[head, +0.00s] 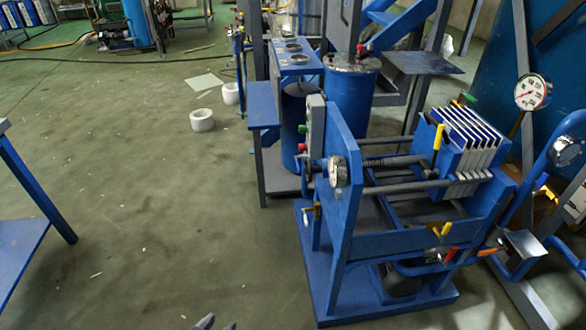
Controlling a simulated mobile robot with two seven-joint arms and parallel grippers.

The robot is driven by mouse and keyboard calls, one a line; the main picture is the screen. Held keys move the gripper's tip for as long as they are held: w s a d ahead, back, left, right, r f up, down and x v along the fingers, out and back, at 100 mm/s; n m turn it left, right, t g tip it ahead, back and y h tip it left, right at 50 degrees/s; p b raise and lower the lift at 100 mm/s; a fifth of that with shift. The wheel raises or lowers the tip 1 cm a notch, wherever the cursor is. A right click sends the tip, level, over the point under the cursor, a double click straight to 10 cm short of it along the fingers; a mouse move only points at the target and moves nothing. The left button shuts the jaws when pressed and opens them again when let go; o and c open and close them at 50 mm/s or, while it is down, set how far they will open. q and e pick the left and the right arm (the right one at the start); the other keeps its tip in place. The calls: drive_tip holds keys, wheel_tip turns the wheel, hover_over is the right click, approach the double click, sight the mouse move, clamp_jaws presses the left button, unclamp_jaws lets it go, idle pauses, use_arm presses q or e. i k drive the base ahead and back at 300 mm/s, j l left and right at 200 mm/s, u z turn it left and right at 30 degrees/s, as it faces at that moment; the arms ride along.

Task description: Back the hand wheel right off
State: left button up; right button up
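A blue plate-and-frame press (345,215) stands at the right of the head view. A dark threaded screw (392,161) runs from its upright end plate toward a pack of pale plates (468,138). I cannot clearly pick out a hand wheel; the outer side of the end plate is seen nearly edge-on, with small fittings crowding it. My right gripper is out of view.
A blue table (20,240) stands at the left edge. The floor between is mostly clear.

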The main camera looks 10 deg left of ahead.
sight(309, 170)
drive_tip(key=j, duration=0.25)
drive_tip(key=z, duration=0.75)
drive_tip(key=j+z, duration=0.2)
drive_tip(key=z, duration=0.2)
drive_tip(key=i+j+z, duration=0.1)
drive_tip(key=j+z, duration=0.35)
drive_tip(key=z, duration=0.3)
drive_tip(key=j+z, duration=0.3)
drive_tip(key=j, duration=0.15)
drive_tip(key=k+j+z, duration=0.1)
drive_tip(key=j+z, duration=0.25)
drive_tip(key=k+j+z, duration=0.15)
drive_tip(key=j, duration=0.15)
drive_tip(key=k+j+z, duration=0.1)
drive_tip(key=j, duration=0.2)
drive_tip(key=k+j+z, duration=0.15)
drive_tip(key=j, duration=0.15)
drive_tip(key=k+j, duration=0.15)
drive_tip(key=j, duration=0.15)
drive_tip(key=k+j+z, duration=0.1)
drive_tip(key=j, duration=0.2)
drive_tip(key=k+j, duration=0.15)
drive_tip(key=j, duration=0.15)
drive_tip(key=k+j, duration=0.2)
drive_tip(key=j, duration=0.2)
drive_tip(key=k+j+z, duration=0.1)
drive_tip(key=k+j, duration=0.15)
drive_tip(key=j, duration=0.75)
